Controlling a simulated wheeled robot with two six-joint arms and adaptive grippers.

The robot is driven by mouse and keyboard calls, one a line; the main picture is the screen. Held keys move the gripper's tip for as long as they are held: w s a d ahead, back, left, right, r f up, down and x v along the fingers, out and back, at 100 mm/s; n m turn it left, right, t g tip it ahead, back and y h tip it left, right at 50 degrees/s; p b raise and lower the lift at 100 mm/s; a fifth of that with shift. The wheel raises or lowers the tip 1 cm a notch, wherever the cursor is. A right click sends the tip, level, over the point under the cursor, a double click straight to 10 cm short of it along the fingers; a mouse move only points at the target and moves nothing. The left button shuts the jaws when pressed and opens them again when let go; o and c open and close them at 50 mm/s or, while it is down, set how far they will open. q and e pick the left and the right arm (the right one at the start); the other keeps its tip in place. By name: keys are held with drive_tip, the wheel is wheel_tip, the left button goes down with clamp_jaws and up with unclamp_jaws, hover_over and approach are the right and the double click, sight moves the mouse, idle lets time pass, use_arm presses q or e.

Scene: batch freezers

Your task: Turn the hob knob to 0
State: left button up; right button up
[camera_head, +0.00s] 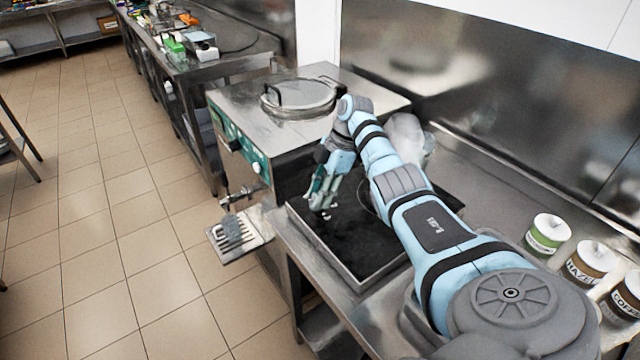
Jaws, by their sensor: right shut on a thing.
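The hob (335,245) is a dark flat top in a steel frame, set into the steel counter in the middle of the view. My right arm comes in from the lower right and reaches over it. Small white marks show on the dark top beside the fingers. My left gripper is not in view.
A steel machine with a round handled lid (300,95) and a green front panel stands behind the hob. A spout and drip tray (238,236) jut out at its left. Several labelled tubs, one green (546,234), stand at the right. The tiled floor is clear.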

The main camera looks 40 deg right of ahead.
drive_tip(key=shift+a+f+n+g+b, duration=0.15)
drive_tip(key=shift+n+g+b, duration=0.35)
drive_tip(key=shift+n+b, duration=0.8)
drive_tip(key=o, duration=1.1)
drive_tip(key=shift+o, duration=0.2)
